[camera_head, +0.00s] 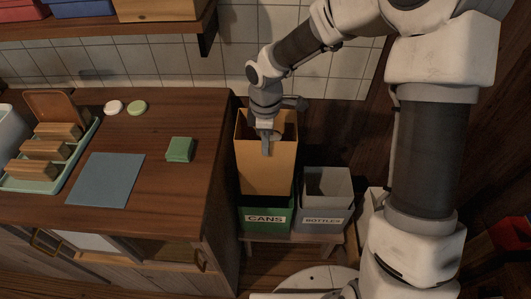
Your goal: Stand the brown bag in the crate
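The brown bag (280,168) is upright and open at the top. Its lower end meets the green crate labelled CANS (265,219); whether its bottom rests inside or hangs just above the crate floor is hidden by the crate's front wall. My gripper (267,146) points down at the bag's front top edge. One finger shows outside the front wall; the other seems hidden behind that wall, so the gripper looks shut on the rim. A grey crate labelled BOTTLES (323,222) stands directly right of the green one.
Both crates stand on a low wooden stand (290,238). A wooden counter (190,205) stands close on the left, with a blue mat (105,180), a green block (180,149) and a rack (84,145) on it. A tiled wall (235,70) and shelf (207,30) are behind.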

